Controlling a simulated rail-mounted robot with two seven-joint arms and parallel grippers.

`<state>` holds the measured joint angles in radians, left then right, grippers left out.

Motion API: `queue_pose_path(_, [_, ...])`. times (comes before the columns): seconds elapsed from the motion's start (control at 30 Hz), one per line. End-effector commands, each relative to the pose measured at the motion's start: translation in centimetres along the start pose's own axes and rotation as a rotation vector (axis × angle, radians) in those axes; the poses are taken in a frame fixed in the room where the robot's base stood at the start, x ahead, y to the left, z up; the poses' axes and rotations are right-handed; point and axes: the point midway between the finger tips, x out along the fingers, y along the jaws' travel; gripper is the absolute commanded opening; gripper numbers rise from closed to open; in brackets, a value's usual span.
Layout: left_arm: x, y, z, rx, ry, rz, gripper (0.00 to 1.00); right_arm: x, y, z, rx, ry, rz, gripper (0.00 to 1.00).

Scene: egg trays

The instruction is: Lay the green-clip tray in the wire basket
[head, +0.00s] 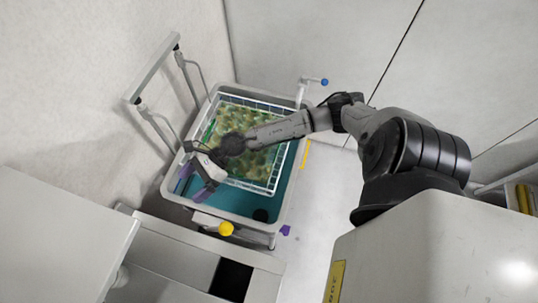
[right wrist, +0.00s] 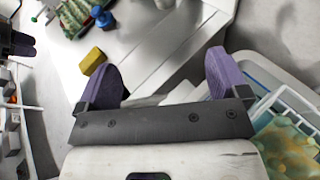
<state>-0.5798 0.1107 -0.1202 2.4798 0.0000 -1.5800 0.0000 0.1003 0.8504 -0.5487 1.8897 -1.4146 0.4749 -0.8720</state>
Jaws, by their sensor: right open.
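The wire basket (head: 281,160), white-rimmed, sits in the teal-lined grey tub; its corner also shows at the lower right of the right wrist view (right wrist: 262,108). A tray of mottled yellow-green contents (head: 258,165) lies inside the basket rim, partly hidden by my right arm. A small green patch (head: 208,131) shows at its left edge; I cannot tell if it is a clip. My right gripper (head: 190,188) is open, with purple fingers, over the tub's left side beside the basket. In the right wrist view nothing is between its fingers (right wrist: 160,65). A dark, purple-tipped part (right wrist: 20,42) may be my left gripper.
The grey tub (head: 172,189) has a raised handle (head: 155,68) at left, a yellow knob (head: 227,228) in front and a blue-tipped lever (head: 315,81) behind. A pale worktop (head: 62,235) stands at lower left.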

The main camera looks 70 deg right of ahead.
Motion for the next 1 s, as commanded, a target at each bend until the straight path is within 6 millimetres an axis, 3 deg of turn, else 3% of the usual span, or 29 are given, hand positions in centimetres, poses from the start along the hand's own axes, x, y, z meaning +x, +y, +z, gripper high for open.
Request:
queue_pose_path(0.03, [0.0, -0.1, 0.0, 0.001, 0.0, -0.001, 0.43, 0.8, 1.4, 1.9, 0.166, -0.154, -0.032, 0.93])
queue_pose_path(0.13, [0.0, -0.1, 0.0, 0.003, -0.001, -0.003, 0.43, 0.7, 2.1, 5.0, 0.521, -0.431, -0.118, 0.93])
queue_pose_path(0.27, [0.0, -0.2, 0.1, 0.007, -0.001, -0.006, 0.43, -1.3, 1.6, 6.0, 1.023, -0.738, -0.247, 0.93])
queue_pose_path(0.37, [0.0, -0.3, 0.1, 0.01, -0.002, -0.008, 0.43, -3.3, 1.3, 4.2, 1.425, -0.932, -0.369, 0.93])
queue_pose_path(0.47, [0.0, -0.4, 0.1, 0.012, -0.002, -0.01, 0.43, -5.3, 2.0, 0.7, 1.821, -1.087, -0.516, 0.93])
queue_pose_path(0.6, [0.0, -0.4, 0.1, 0.013, -0.002, -0.011, 0.43, -7.3, 5.2, -4.8, 2.318, -1.22, -0.757, 0.93])
queue_pose_path(0.73, [0.0, -0.4, 0.1, 0.013, -0.002, -0.011, 0.43, -8.6, 9.5, -8.7, 2.665, -1.261, -0.992, 0.93])
queue_pose_path(0.77, [0.0, -0.4, 0.1, 0.013, -0.002, -0.01, 0.43, -8.8, 10.5, -9.4, -2.66, 1.23, 1.018, 0.93])
queue_pose_path(0.9, [0.0, -0.3, 0.1, 0.011, -0.002, -0.009, 0.43, -9.6, 14.3, -11.3, -2.455, 1.039, 1.043, 0.93])
queue_pose_path(1.0, [0.0, -0.2, 0.1, 0.008, -0.001, -0.007, 0.43, -9.9, 16.0, -11.9, -2.373, 0.965, 1.054, 0.93])
